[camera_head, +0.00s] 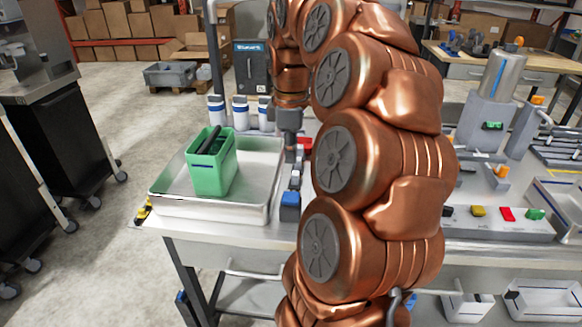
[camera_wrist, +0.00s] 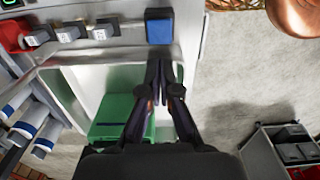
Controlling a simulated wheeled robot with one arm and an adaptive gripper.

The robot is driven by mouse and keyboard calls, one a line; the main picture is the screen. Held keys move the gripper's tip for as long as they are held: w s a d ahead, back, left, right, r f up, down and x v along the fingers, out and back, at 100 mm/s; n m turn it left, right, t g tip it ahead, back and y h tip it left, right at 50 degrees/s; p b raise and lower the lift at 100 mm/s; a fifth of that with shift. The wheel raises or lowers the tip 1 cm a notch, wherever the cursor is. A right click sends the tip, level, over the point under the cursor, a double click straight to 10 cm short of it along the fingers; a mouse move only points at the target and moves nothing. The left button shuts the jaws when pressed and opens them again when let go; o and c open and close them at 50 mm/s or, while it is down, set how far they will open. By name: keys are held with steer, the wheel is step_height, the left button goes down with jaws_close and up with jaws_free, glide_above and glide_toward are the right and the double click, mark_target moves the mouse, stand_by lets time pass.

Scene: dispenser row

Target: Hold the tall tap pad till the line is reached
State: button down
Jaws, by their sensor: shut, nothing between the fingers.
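A blue pad (camera_head: 290,200) sits at the front end of a row of small pads; in the wrist view the blue pad (camera_wrist: 160,27) lies just beyond my fingertips. My gripper (camera_wrist: 159,66) is shut and empty. In the head view my gripper (camera_head: 291,155) points down above the row, behind the blue pad. The wrist view shows no clear contact with it. A green container (camera_head: 212,168) stands in a metal tray (camera_head: 175,205), with a black bar across its top; it also shows in the wrist view (camera_wrist: 110,115).
Three white bottles with blue bands (camera_head: 240,110) stand behind the tray. A dark machine (camera_head: 251,68) is behind them. Smaller pale pads (camera_wrist: 68,34) line up left of the blue one in the wrist view. My copper arm hides the middle of the bench.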

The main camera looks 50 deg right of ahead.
steer(key=shift+r, duration=0.75)
stand_by(0.4)
steer(key=s+a+f+m, duration=0.1)
steer(key=s+a+f, duration=0.1)
steer(key=a, duration=0.7)
steer(key=s+a+f+m, duration=0.1)
steer(key=a+f, duration=0.2)
steer(key=a, duration=0.6)
steer(key=s+a+f+m+g, duration=0.1)
steer(key=s+a+f+m, duration=0.1)
steer(key=s+a+f, duration=0.2)
steer(key=s+a+f+m, duration=0.3)
steer(key=s+a+f, duration=0.2)
steer(key=s, duration=0.5)
steer(key=shift+s+a+g, duration=0.2)
steer(key=shift+a+g, duration=0.2)
